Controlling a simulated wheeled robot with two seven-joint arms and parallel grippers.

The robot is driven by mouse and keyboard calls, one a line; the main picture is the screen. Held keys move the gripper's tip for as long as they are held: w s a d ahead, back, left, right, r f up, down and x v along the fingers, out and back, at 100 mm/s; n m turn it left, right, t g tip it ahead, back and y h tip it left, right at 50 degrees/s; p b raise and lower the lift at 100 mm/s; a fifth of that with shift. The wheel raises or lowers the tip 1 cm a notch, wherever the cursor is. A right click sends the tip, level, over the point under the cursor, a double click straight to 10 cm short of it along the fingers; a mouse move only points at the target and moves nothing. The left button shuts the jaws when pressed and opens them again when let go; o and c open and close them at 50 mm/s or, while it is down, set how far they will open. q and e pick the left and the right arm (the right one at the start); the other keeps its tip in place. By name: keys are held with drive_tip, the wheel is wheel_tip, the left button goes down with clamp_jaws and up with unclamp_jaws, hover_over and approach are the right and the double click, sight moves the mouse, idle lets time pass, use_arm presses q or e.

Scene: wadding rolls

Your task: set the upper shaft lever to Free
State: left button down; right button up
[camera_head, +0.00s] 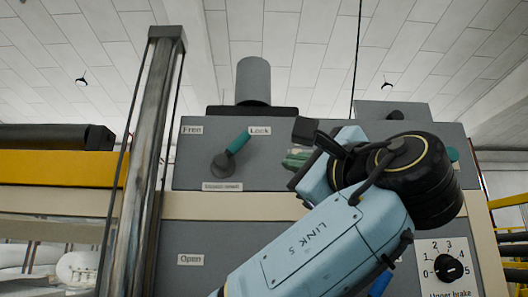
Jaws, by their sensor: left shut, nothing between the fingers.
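A lever with a teal handle (238,143) and a dark round hub stands on the grey panel (190,270). Its handle slants up and right towards the Lock label (259,131), away from the Free label (192,130) at upper left. The small label (222,187) below the hub is too blurred to read surely. My left gripper (296,159) is to the right of the lever, apart from it. My right gripper is not in view.
My left arm covers the panel's middle and right. A teal piece (453,155) shows past my wrist. An Upper brake dial (451,268) is at lower right, an Open label (190,260) at lower left. A metal post (153,130) stands left of the panel.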

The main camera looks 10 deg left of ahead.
sight(234, 151)
use_arm(q)
drive_tip(key=p+x, duration=0.2)
drive_tip(key=x, duration=0.2)
drive_tip(key=s+r+p+x, duration=0.1)
drive_tip(key=x, duration=0.3)
drive_tip(key=s+a+p+x, duration=0.1)
drive_tip(key=p+x, duration=0.1)
drive_tip(key=x, duration=0.2)
drive_tip(key=shift+w+a+r+p, duration=0.3)
drive_tip(key=shift+a+r, duration=0.05)
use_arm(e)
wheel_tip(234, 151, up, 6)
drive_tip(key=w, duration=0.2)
use_arm(q)
drive_tip(key=shift+a, duration=0.1)
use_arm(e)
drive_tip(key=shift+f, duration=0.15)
